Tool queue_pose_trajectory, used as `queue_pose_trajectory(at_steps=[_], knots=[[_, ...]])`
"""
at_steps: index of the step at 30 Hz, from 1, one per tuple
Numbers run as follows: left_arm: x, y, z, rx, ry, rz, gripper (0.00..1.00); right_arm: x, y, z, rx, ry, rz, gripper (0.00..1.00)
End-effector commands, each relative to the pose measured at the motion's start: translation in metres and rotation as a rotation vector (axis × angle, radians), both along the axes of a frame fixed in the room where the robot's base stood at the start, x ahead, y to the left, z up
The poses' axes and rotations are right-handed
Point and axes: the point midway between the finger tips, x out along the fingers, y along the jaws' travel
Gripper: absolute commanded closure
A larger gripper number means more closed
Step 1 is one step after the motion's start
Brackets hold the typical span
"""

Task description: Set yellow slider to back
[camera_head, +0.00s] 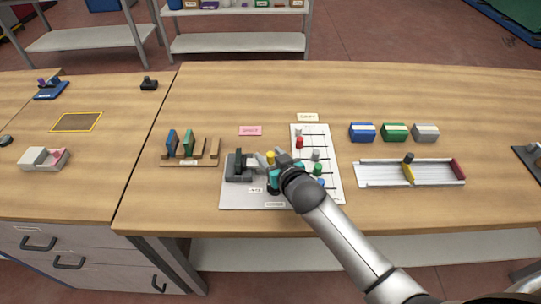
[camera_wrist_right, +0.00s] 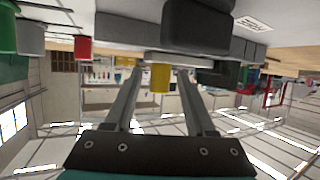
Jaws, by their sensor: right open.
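A yellow knob (camera_head: 270,157), the likely yellow slider, stands at the grey machine plate (camera_head: 237,197), beside the machine's black upright part (camera_head: 238,162). My right gripper (camera_head: 273,167) reaches in from the lower right, close to the knob. In the right wrist view, the yellow knob (camera_wrist_right: 160,78) shows between the two spread fingers of the right gripper (camera_wrist_right: 158,75); I cannot tell whether they touch it. The gripper hides the knob's base. Another yellow piece (camera_head: 408,173) with a black knob sits across the white tray (camera_head: 380,172). My left gripper is not in view.
A white board (camera_head: 333,190) with lines and red (camera_head: 299,143), grey (camera_head: 316,155), green (camera_head: 318,169) and blue (camera_head: 321,182) knobs stands close to the gripper. A wooden rack (camera_head: 205,160) is at left. Blue, green and grey blocks (camera_head: 395,132) stand behind the tray.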

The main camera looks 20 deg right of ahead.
Motion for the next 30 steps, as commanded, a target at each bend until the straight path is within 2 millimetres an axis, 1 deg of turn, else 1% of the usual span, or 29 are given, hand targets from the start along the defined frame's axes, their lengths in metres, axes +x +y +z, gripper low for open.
queue_pose_trajectory(at_steps=[1,2,15,16,30], knots=[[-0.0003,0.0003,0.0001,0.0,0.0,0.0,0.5,-0.0001,0.0001,0.0001,0.0,0.0,0.0,0.44],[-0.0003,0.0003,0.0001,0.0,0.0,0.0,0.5,-0.0001,0.0001,0.0,0.0,0.0,0.0,0.48],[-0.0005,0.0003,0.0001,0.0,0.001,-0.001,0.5,-0.0003,-0.0001,-0.0001,0.0,0.0,0.0,0.97],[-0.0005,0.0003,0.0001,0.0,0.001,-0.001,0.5,-0.0003,-0.0001,-0.0001,0.0,0.0,0.0,1.0],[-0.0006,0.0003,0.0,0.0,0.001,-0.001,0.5,-0.0004,-0.0001,-0.0003,0.0,0.001,0.0,1.0]])
